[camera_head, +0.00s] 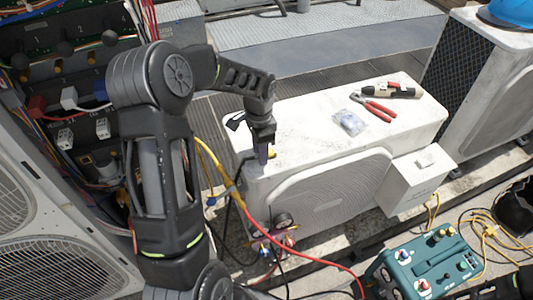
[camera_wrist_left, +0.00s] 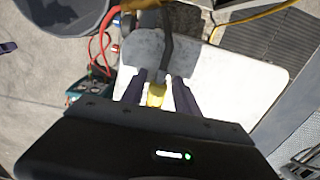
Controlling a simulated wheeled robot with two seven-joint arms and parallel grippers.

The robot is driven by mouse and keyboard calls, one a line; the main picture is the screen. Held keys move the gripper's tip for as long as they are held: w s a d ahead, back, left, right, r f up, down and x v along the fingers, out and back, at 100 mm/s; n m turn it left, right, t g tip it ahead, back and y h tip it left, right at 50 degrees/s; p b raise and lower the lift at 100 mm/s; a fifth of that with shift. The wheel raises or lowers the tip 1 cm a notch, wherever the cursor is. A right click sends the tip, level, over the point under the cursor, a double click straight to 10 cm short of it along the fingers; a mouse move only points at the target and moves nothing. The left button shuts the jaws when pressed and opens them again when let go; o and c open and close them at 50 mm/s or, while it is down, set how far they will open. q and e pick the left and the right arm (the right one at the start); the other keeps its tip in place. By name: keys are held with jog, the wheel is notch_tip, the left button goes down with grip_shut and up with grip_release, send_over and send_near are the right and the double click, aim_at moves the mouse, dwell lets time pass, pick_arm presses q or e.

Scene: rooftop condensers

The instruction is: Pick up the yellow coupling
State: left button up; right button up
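The yellow coupling (camera_head: 271,153) is a small yellow piece at the near-left end of the white condenser's top (camera_head: 310,127). It is partly hidden behind my left gripper (camera_head: 263,153), which points down at that end. In the left wrist view the coupling (camera_wrist_left: 156,95) shows between the two dark fingers of the left gripper (camera_wrist_left: 159,80). The fingers stand apart, one on each side of it; whether either touches it I cannot tell. My right gripper is in neither view.
Red-handled pliers (camera_head: 374,108), a clear bag (camera_head: 350,122) and a black-and-white tool (camera_head: 392,90) lie on the condenser's far half. Yellow and red hoses (camera_head: 305,254) hang at its near side. A teal machine (camera_head: 425,266) stands lower right; an open wiring panel (camera_head: 75,60) is left.

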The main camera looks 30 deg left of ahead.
pick_arm(q)
grip_shut()
dwell(0.5)
notch_tip(320, 180, up, 10)
jog(key=b, duration=0.1)
dwell(0.4)
dwell(0.4)
jog(key=shift+c, duration=1.5)
grip_release()
grip_shut()
